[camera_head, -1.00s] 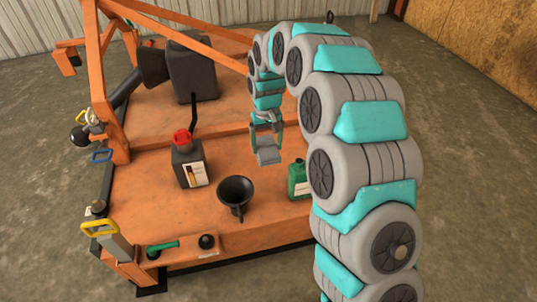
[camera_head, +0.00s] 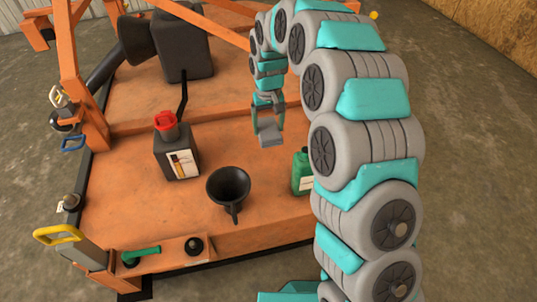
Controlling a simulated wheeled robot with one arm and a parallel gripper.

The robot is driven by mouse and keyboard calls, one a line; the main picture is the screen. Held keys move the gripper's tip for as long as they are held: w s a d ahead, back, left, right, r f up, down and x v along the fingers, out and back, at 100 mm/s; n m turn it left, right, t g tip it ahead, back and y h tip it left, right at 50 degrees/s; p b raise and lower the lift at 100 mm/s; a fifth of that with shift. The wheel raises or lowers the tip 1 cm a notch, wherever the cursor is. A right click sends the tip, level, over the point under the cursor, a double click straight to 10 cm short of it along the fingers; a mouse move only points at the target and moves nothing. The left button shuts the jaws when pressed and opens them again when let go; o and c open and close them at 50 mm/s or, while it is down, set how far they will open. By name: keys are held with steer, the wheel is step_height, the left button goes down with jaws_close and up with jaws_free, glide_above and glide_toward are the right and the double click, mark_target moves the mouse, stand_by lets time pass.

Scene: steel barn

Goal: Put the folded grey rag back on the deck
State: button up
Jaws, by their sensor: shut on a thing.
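The folded grey rag (camera_head: 271,140) is a small grey block held between the fingers of my gripper (camera_head: 269,127). My gripper points down and is shut on the rag. The rag hangs over the orange deck (camera_head: 270,185), right of the middle. A small gap seems to lie between the rag and the deck, but I cannot tell its height.
On the deck stand a dark can with a red cap (camera_head: 175,150), a black funnel (camera_head: 228,187) and a green bottle (camera_head: 302,172) partly behind my arm. A raised deck edge with a green-handled valve (camera_head: 140,254) is at the front. Bare deck lies between funnel and rag.

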step_height(320, 180, down, 10)
steer(key=shift+r, duration=0.15)
stand_by(0.3)
steer(key=o, duration=1)
steer(key=shift+c, duration=0.2)
step_height(320, 180, up, 12)
steer(key=shift+s+d+r, duration=0.2)
steer(key=shift+s+r, duration=0.05)
steer(key=s+d+r, duration=0.7)
steer(key=s, duration=0.4)
steer(key=s+d+m, duration=0.1)
steer(key=s+d, duration=0.2)
steer(key=s, duration=0.6)
steer(key=s+d+r+m+g, duration=0.1)
steer(key=s+d, duration=0.2)
steer(key=s, duration=0.7)
steer(key=s+d+r+m, duration=0.1)
steer(key=s+d, duration=0.3)
steer(key=s, duration=0.6)
steer(key=shift+s+g, duration=0.25)
steer(key=shift+g, duration=0.15)
